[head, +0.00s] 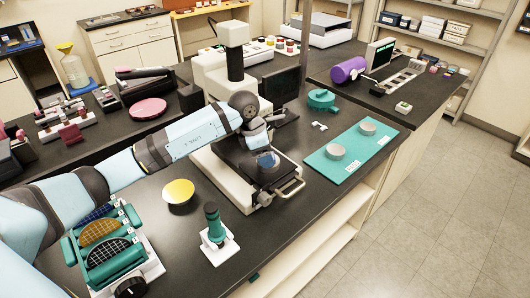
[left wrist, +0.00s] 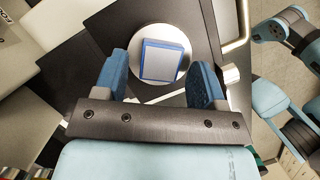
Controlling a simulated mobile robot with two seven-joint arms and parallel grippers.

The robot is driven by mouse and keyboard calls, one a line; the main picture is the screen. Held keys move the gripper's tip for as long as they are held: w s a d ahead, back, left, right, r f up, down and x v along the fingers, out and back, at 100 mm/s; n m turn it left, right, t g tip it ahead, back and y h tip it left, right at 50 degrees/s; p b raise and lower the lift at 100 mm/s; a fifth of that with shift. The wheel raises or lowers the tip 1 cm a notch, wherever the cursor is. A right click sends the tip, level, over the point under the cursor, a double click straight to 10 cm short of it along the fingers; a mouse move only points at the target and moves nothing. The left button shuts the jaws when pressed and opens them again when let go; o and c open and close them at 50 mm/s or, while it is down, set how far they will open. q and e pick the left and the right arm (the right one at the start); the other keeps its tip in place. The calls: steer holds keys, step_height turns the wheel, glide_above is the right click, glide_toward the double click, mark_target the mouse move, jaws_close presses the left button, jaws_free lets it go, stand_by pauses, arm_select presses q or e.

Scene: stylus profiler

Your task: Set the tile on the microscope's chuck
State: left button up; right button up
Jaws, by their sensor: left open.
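The tile (left wrist: 163,60), a grey square with a blue border, lies flat on the pale round chuck (left wrist: 147,92) in the left wrist view. The chuck belongs to the white microscope (head: 220,75), whose dark stage (head: 240,162) stands in the middle of the head view. My left gripper (head: 265,151) is over the chuck. Its blue fingers are spread on either side of the tile, with a visible gap on both sides. In the head view the gripper partly hides the chuck and tile. My right gripper is in neither view.
A metal handle (head: 291,188) sticks out at the stage's front. A teal mat (head: 348,150) with round pieces lies to the right. A yellow dish (head: 179,193), a green-handled tool on a white stand (head: 217,245) and a rack of wafers (head: 108,250) stand to the left and in front.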

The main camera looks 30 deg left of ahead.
arm_select(q)
steer(key=shift+p+v, duration=1.5)
steer(key=shift+v, duration=2.05)
steer(key=shift+f, duration=0.1)
step_height(320, 180, up, 20)
steer(key=b, duration=0.3)
